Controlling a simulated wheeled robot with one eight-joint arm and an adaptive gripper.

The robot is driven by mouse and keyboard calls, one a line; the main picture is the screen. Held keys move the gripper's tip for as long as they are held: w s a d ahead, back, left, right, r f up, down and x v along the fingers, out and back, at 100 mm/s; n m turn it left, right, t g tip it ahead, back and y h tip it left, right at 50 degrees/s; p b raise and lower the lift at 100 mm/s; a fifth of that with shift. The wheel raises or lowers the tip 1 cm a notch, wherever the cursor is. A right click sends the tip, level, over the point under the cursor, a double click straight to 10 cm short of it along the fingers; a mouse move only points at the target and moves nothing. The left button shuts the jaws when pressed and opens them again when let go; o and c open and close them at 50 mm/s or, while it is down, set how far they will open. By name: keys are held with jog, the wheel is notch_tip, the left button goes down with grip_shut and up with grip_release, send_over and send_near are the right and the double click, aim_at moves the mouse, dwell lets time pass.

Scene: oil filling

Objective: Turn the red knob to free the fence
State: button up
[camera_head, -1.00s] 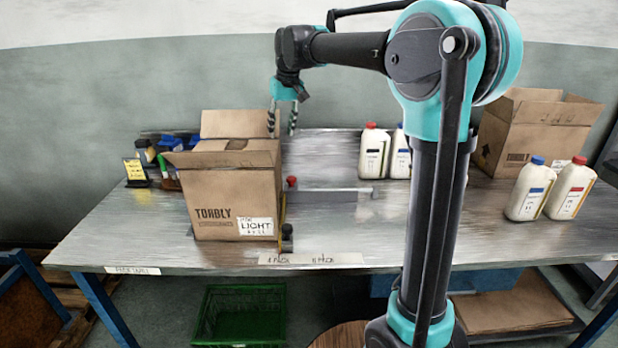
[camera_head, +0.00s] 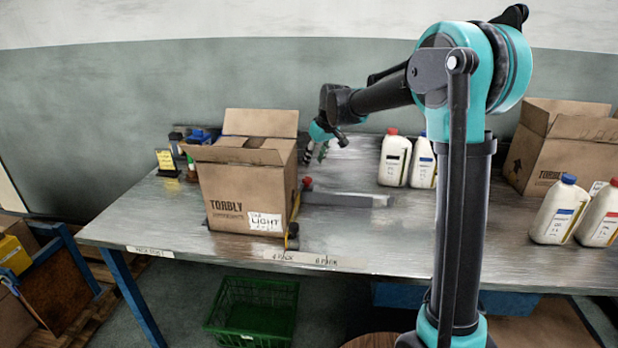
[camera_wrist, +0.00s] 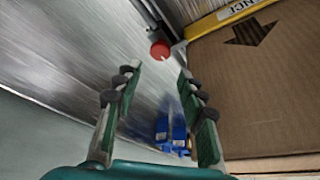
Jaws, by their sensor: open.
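The red knob (camera_head: 307,182) sits on the table just right of the cardboard box, at the left end of the grey metal fence (camera_head: 345,199). My gripper (camera_head: 316,154) is open and empty, behind and above the knob. In the wrist view the red knob (camera_wrist: 160,50) shows beyond the fingertips, roughly between them, with a visible gap. The open fingers of my gripper (camera_wrist: 158,78) point toward it. The fence bar (camera_wrist: 150,14) runs up from the knob in that view.
The cardboard box (camera_head: 228,190) stands close beside the knob, with its flaps open. White bottles (camera_head: 395,162) stand behind the fence. More bottles (camera_head: 558,212) and another box (camera_head: 560,150) are at the right. The table middle is clear.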

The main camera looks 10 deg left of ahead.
aim_at(307, 178)
jog(key=x, duration=0.9)
jog(key=shift+w+a+f, duration=0.1)
jog(key=shift+f, duration=0.25)
jog(key=c, duration=0.9)
jog(key=shift+o, duration=0.2)
